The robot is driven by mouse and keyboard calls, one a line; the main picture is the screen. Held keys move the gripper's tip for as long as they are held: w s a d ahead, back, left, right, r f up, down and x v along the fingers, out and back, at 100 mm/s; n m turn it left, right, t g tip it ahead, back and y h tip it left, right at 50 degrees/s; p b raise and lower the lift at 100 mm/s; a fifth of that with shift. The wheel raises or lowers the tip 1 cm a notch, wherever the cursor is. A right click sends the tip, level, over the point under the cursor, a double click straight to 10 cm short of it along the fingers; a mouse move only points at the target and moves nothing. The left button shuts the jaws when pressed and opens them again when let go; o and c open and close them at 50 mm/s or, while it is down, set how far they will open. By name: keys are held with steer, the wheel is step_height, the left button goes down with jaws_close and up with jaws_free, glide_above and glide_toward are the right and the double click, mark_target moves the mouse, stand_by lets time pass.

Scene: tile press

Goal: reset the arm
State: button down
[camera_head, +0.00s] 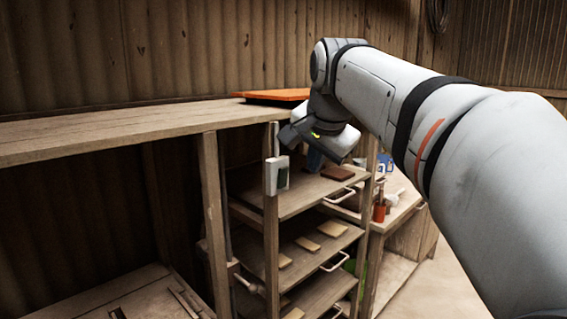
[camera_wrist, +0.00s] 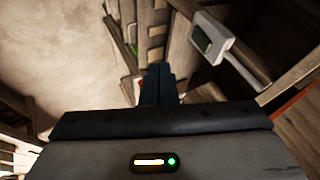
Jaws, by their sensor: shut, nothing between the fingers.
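My arm reaches in from the right in the head view and bends down at its wrist in front of the wooden shelf rack (camera_head: 271,232). My gripper (camera_wrist: 158,72) shows in the wrist view as dark fingers pressed together, with nothing between them. In the head view the gripper (camera_head: 288,134) is small and dark, near the upper shelf and the rack's front post. A white box with a dark green face (camera_head: 277,175) is fixed on that post, just below the gripper. The same box shows at the upper right of the wrist view (camera_wrist: 206,40).
Shelves with pull handles hold several flat tiles (camera_head: 307,243). A brown block (camera_head: 337,173) lies on the upper shelf. An orange slab (camera_head: 275,95) lies on the wooden counter (camera_head: 110,127). A reddish cup (camera_head: 379,212) stands on the bench at right. Floor at lower right is clear.

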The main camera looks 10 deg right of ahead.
steer(key=s+f+n+g, duration=0.1)
steer(key=s+f+n, duration=0.2)
steer(key=s+f, duration=0.3)
steer(key=s+a+f+n+g, duration=0.1)
steer(key=s+f, duration=0.6)
steer(key=f, duration=0.7)
steer(key=s+a+f+n+g, duration=0.1)
steer(key=s+f+n+g, duration=0.1)
steer(key=s+f+n, duration=0.4)
step_height(320, 180, down, 4)
steer(key=shift+s+f+g+y, duration=0.15)
steer(key=shift+g+y, duration=0.15)
